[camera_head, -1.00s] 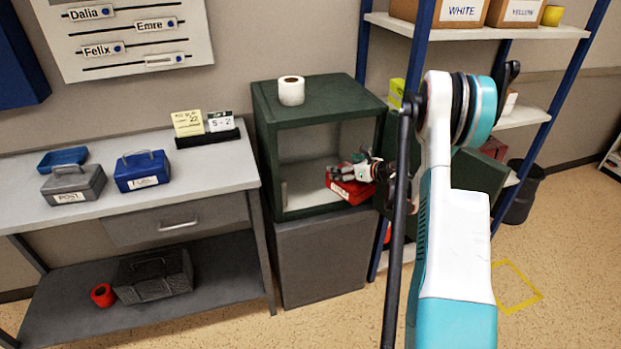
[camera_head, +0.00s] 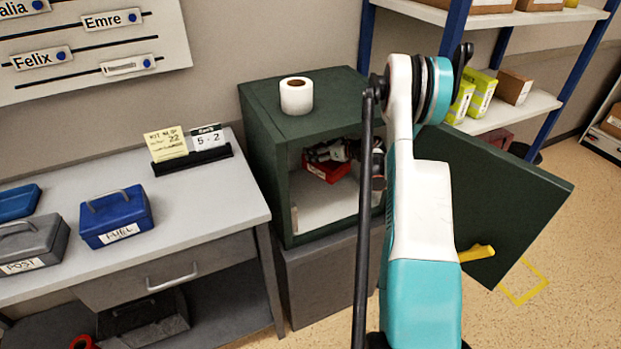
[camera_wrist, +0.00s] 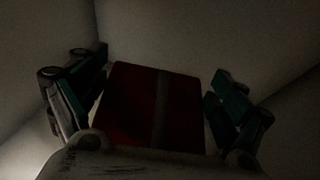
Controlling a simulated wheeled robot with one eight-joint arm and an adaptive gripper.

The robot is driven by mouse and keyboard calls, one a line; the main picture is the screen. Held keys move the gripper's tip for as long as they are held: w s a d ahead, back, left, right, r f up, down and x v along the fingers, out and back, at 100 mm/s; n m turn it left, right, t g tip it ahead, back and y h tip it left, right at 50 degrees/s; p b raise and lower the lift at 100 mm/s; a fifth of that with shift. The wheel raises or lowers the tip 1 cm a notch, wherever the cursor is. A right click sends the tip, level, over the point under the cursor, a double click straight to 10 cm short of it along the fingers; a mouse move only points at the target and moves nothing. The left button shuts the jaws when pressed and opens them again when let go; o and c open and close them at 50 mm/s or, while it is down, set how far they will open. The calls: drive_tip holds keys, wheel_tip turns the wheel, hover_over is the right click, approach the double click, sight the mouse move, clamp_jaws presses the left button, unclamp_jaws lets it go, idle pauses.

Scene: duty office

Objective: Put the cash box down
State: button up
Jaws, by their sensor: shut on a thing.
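The red cash box (camera_head: 325,172) is inside the open green safe (camera_head: 262,170), toward its back. My gripper (camera_head: 330,151) reaches in through the safe's opening and is shut on the box. In the wrist view the dark red box (camera_wrist: 138,108) sits between the two fingers of my gripper (camera_wrist: 155,100), close to the pale inner walls. The head view does not show clearly whether the box's underside touches the safe floor. My arm hides the right part of the opening.
The safe door (camera_head: 500,195) stands open to the right, with a yellow handle (camera_head: 476,253). A white roll (camera_head: 296,95) stands on the safe. A desk at left holds a blue box (camera_head: 116,218) and a grey box (camera_head: 30,245). A shelf rack (camera_head: 515,110) stands behind right.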

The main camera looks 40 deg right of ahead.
sight(342, 171)
drive_tip(key=shift+f+b, duration=1.9)
drive_tip(key=shift+f, duration=2.85)
drive_tip(key=shift+f, duration=0.1)
drive_tip(key=o, duration=1.8)
drive_tip(key=shift+s+r, duration=0.25)
drive_tip(key=shift+s, duration=0.05)
drive_tip(key=p+v, duration=0.3)
drive_tip(key=v, duration=0.8)
drive_tip(key=shift+s+d, duration=0.1)
drive_tip(key=shift+s, duration=0.15)
